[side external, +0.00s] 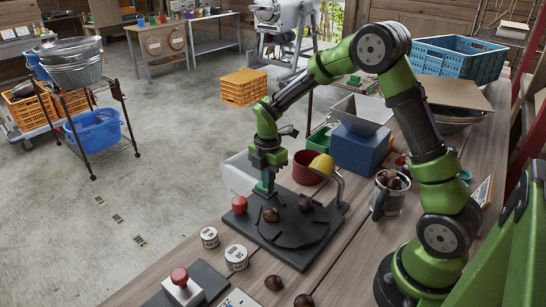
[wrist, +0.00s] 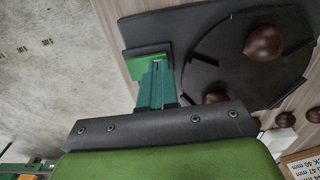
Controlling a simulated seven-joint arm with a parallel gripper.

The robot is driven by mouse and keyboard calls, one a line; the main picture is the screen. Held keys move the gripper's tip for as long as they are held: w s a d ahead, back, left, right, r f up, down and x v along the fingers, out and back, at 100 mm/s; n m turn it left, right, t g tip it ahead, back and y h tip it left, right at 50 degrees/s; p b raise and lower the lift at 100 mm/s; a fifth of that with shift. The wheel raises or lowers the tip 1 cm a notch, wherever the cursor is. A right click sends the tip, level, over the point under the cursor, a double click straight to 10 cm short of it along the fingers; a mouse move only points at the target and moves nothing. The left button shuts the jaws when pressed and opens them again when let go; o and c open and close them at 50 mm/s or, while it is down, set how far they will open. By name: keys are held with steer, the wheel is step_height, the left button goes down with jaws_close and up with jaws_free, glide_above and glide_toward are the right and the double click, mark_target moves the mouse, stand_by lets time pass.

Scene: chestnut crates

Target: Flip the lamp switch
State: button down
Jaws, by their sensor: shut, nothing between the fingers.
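A lamp with a yellow shade (side external: 322,165) on a bent neck stands at the back right of a black board (side external: 293,256) in the side view. I cannot clearly make out its switch. My gripper (side external: 265,190) is shut and empty, pointing down over the far left part of the board, left of the lamp. Its teal fingers show in the wrist view (wrist: 158,82), in front of a small green block (wrist: 142,66) at the board's edge. I cannot tell whether the fingertips touch the block.
A round black plate (wrist: 240,75) with chestnuts lies beside my fingers. A red knob (side external: 239,204) is left of my gripper. A red bin (side external: 307,168), blue box (side external: 360,150) and metal pitcher (side external: 391,193) stand behind and right. A red button on a white box (side external: 184,292) is in front.

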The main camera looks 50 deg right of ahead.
steer(key=shift+s+f, duration=0.15)
steer(key=shift+f, duration=0.15)
steer(key=shift+w+r, duration=0.3)
steer(key=shift+w, duration=0.6)
steer(key=shift+r, duration=0.1)
step_height(320, 180, up, 14)
steer(key=shift+w, duration=0.15)
stand_by(0.4)
